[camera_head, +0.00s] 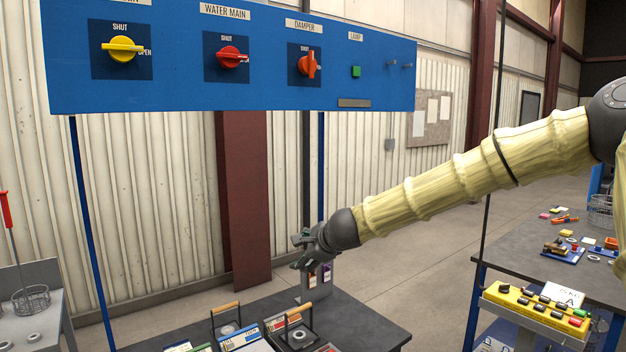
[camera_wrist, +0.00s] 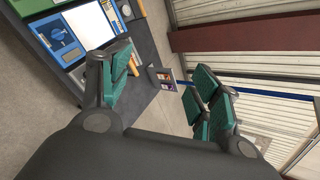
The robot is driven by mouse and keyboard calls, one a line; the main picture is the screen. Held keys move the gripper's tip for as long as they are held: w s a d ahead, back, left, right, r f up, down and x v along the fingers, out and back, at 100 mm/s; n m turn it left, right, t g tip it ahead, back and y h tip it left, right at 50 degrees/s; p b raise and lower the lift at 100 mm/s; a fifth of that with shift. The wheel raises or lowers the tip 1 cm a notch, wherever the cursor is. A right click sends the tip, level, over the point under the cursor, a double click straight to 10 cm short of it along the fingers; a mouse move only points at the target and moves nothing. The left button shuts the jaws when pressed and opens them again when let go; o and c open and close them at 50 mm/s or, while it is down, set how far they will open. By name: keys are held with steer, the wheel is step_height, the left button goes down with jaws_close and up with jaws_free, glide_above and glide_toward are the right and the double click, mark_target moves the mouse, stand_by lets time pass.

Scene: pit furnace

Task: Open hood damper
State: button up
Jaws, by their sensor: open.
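The damper knob (camera_head: 310,64) is an orange-red rotary handle on a dark blue plate, under a DAMPER label (camera_head: 304,25) on the blue overhead panel (camera_head: 270,95). Its handle stands upright, near the word SHUT. My gripper (camera_head: 302,250) is well below the panel, over the back of the dark table, and apart from the knob. In the wrist view my gripper (camera_wrist: 160,95) shows its green-padded fingers spread wide with nothing between them. The damper knob is not in the wrist view.
Left of the damper are a red WATER MAIN knob (camera_head: 233,58) and a yellow knob (camera_head: 122,50). A green lamp button (camera_head: 355,71) is to its right. The dark table (camera_head: 365,325) below holds handled trays. A yellow control box (camera_head: 535,312) stands right.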

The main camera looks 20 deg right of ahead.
steer(key=w+d+r+m+t+y+p, duration=0.1)
steer(key=d+r+m+t+y+p, duration=0.2)
steer(key=r, duration=2.3)
steer(key=m+t+p, duration=0.2)
steer(key=m+t, duration=0.1)
steer(key=m, duration=0.2)
glide_toward(313, 65)
steer(key=shift+y, duration=0.3)
steer(key=shift+p+x, duration=0.6)
steer(key=shift+x, duration=4.25)
steer(key=shift+d, duration=0.15)
steer(key=c, duration=1)
steer(key=shift+c, duration=0.2)
